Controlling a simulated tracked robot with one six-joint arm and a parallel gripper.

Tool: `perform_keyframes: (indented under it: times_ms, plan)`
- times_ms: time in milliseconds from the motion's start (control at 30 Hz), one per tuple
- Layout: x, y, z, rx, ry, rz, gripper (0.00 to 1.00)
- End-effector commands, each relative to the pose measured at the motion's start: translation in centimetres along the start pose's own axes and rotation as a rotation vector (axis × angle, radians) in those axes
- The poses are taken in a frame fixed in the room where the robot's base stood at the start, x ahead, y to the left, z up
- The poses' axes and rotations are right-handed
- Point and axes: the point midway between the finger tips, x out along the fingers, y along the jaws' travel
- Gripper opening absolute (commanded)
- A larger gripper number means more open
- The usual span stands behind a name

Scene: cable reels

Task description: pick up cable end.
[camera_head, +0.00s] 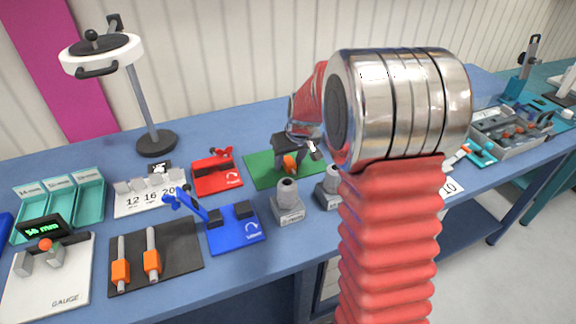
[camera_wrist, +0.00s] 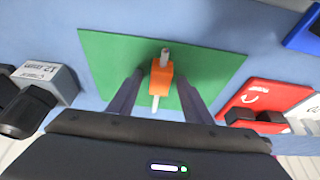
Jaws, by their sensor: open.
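An orange cable end (camera_wrist: 161,76) with a pale grey rod or cable through it lies on a green mat (camera_wrist: 105,55). In the wrist view it lies between the two dark fingers of my gripper (camera_wrist: 160,84), with a gap on each side. My gripper is open and holds nothing. In the head view, my gripper (camera_head: 285,148) is over the green mat (camera_head: 257,178), and the orange part (camera_head: 289,163) shows just below it. Two similar orange ends with grey rods (camera_head: 120,272) (camera_head: 152,264) lie on a dark mat (camera_head: 185,270) at the front left.
A red block (camera_head: 215,175) stands left of the green mat, a blue fixture (camera_head: 235,235) in front left. Grey blocks with round tops (camera_head: 288,203) stand in front of the mat. A lamp-like magnifier (camera_head: 155,140), teal bins (camera_head: 88,190) and a gauge board (camera_head: 45,290) are on the left.

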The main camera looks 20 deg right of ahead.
Motion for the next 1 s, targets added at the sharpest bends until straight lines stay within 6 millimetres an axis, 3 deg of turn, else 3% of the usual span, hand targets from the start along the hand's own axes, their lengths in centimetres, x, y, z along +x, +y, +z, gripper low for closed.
perform_keyframes:
  times_ms: [367,1000]
  plan:
    - [-0.05,0.05,0.0,0.001,0.0,0.0,0.45]
    - [-0.06,0.07,0.01,0.001,0.0,0.0,0.01]
